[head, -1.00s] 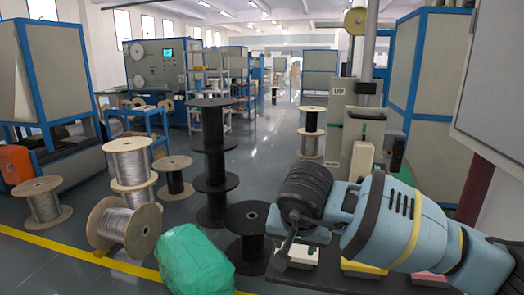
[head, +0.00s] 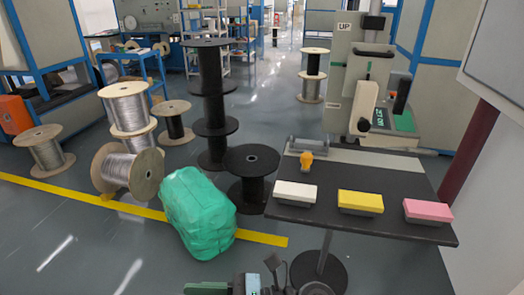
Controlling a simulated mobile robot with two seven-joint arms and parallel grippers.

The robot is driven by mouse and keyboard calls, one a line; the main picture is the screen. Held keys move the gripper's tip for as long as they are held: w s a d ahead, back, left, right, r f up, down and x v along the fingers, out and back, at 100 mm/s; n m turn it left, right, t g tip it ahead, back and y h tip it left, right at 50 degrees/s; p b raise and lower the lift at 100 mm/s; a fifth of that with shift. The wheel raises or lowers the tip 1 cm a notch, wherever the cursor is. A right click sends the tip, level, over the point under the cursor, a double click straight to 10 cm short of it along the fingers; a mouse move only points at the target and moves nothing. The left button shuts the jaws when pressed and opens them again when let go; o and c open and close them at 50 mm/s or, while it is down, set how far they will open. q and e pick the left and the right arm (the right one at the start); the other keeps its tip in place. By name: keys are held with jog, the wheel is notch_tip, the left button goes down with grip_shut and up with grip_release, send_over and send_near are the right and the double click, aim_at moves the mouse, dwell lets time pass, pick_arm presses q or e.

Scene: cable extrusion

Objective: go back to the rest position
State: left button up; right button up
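Neither of my grippers can be made out in the head view. Some dark parts and a green piece are cut off by the bottom edge, left of the table's foot; I cannot make out fingertips there or tell what they belong to. The dark table (head: 365,183) stands in full view at the right. On it sit a white block (head: 296,191), a yellow block (head: 360,202) and a pink block (head: 428,211) in a row along the front edge. A small orange-yellow piece (head: 306,160) stands behind the white block.
A green wrapped bundle (head: 198,213) lies on the floor left of the table, near a black spool (head: 251,160). A tall black spool stack (head: 211,100) and wooden wire reels (head: 128,167) stand behind. A grey machine (head: 352,85) stands behind the table. The front-left floor is clear.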

jog(key=s+d+f+m+t+h, duration=0.1)
jog(key=d+f+m+t+h, duration=0.65)
jog(key=m, duration=1.05)
jog(key=s+d+f+m+t+h, duration=0.2)
jog(key=d+f+m+t+h, duration=0.2)
jog(key=d+f+m+t, duration=0.95)
jog(key=s+d+f+m+g+h, duration=0.2)
jog(key=s+d+f+m+g, duration=0.1)
jog(key=s+m+g, duration=0.4)
jog(key=s+d+f+m+g+h, duration=0.25)
jog(key=s+f+m, duration=0.2)
jog(key=s, duration=0.55)
jog(key=s+d+f+m+g+h, duration=0.1)
jog(key=s+d+f+m+g, duration=0.1)
jog(key=s+d+m+g, duration=0.35)
pick_arm(q)
jog(key=w+r+t+p, duration=0.1)
jog(key=w+r+p, duration=0.2)
jog(key=r+p, duration=0.9)
jog(key=shift+w+a+r+t, duration=0.2)
jog(key=shift+a+r+t, duration=0.05)
jog(key=shift+a+t, duration=0.05)
pick_arm(e)
jog(key=w+a+r+t, duration=0.1)
jog(key=w+r+t, duration=0.2)
jog(key=r, duration=0.9)
jog(key=shift+w+a+r+t, duration=0.2)
jog(key=shift+w+r+t, duration=0.2)
jog(key=shift+w, duration=0.05)
